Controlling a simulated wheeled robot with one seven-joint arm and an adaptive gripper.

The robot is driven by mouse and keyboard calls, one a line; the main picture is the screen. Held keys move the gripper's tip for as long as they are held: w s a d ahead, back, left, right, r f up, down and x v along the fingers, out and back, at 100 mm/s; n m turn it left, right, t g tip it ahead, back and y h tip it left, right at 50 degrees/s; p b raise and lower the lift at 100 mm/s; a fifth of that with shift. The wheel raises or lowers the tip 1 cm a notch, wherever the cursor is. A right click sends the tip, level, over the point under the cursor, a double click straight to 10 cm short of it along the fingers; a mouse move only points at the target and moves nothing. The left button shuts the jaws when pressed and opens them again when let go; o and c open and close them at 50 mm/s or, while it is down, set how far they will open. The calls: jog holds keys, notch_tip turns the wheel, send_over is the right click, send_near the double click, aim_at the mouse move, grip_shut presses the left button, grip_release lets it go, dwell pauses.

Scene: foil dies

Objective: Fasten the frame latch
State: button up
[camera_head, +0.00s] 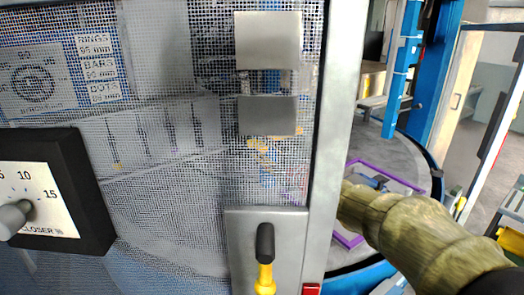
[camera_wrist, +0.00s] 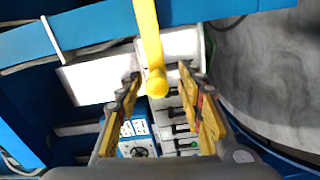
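In the head view a pale metal plate (camera_head: 239,245) sits low on the mesh panel, beside the grey frame post. It carries a lever with a black grip (camera_head: 265,243) above a yellow part (camera_head: 265,280), cut by the lower edge; this looks like the frame latch. In the wrist view my gripper (camera_wrist: 159,75) is open, with its yellow-padded fingers apart. A yellow rod (camera_wrist: 150,38) comes from the top and its rounded end shows between the fingertips. I cannot tell whether it touches them or is part of the same latch. My gripper is not visible in the head view.
The mesh panel (camera_head: 165,150) fills the left, with two grey plates (camera_head: 267,40) above the latch. A black-framed dial (camera_head: 40,195) stands out at left. The grey post (camera_head: 338,120) borders the panel. Blue beams (camera_wrist: 100,25) cross the wrist view; grey floor lies right.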

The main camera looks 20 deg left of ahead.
jog(key=v, duration=1.2)
